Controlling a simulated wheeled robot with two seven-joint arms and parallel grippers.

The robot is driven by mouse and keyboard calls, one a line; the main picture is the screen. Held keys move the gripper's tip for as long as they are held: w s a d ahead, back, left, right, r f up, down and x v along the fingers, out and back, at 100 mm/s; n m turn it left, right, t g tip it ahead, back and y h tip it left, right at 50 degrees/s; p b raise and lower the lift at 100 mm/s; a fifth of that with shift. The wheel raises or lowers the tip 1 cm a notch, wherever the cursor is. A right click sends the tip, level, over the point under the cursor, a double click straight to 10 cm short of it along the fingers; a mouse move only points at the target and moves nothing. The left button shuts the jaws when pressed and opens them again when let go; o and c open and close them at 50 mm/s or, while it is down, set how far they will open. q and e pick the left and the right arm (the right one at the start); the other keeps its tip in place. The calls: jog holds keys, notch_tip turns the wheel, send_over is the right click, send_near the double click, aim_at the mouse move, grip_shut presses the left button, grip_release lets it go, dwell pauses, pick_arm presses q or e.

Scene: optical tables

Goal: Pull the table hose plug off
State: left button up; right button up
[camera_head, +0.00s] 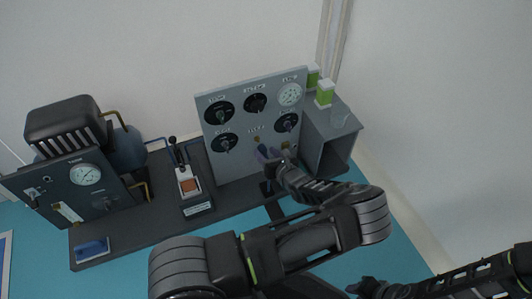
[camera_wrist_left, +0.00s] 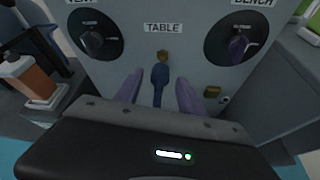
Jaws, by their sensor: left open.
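The table hose plug (camera_wrist_left: 160,76) is a dark blue plug with a brass end, under the "TABLE" label on the grey panel. My left gripper (camera_head: 268,153) is open in front of the panel in the head view. In the left wrist view its two purple fingers (camera_wrist_left: 159,84) stand either side of the plug, with gaps visible on both sides. In the head view the plug is mostly hidden by my gripper; a brass bit shows just above it. My right gripper (camera_head: 368,288) is at the bottom right, away from the panel; its jaws are unclear.
The grey panel (camera_head: 212,162) carries several knobs and a gauge (camera_head: 290,94). A brass fitting (camera_wrist_left: 224,100) sits right of the plug. A box with levers (camera_head: 192,190) and a dark machine (camera_head: 65,127) stand left. A grey cabinet (camera_head: 340,155) with green-labelled containers (camera_head: 325,93) is right.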

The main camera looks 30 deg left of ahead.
pick_arm(q)
jog(key=p+v, duration=0.2)
jog(key=v, duration=0.5)
jog(key=shift+d, duration=0.2)
jog(key=shift+s+p, duration=0.1)
jog(key=shift+p, duration=0.2)
